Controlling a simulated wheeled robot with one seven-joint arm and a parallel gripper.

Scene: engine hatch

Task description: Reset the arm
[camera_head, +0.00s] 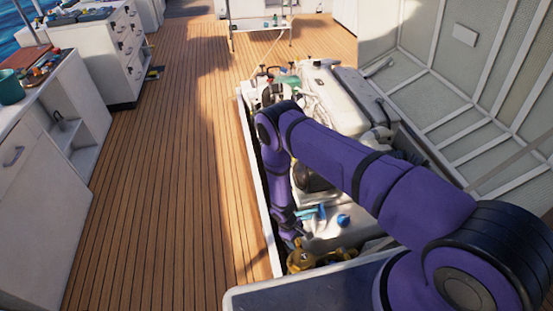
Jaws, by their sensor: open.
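My purple arm reaches in from the lower right, bends at a raised elbow, and its forearm points down into the open engine hatch (262,205). My gripper (292,241) is at the lower end of the forearm, inside the hatch near its left wall. It is small and dark in this view, and its fingers are hard to make out. It is open, and I see nothing held in it. A brass-yellow fitting (301,260) is just below it. A blue-handled part (312,213) is close on its right. My arm hides much of the engine.
A white engine block (335,95) fills the far part of the hatch. The raised hatch lid (465,85) stands on the right. White cabinets (45,160) with a green mug (11,87) line the left. The wooden deck (170,180) between is clear. A small table (262,26) stands behind.

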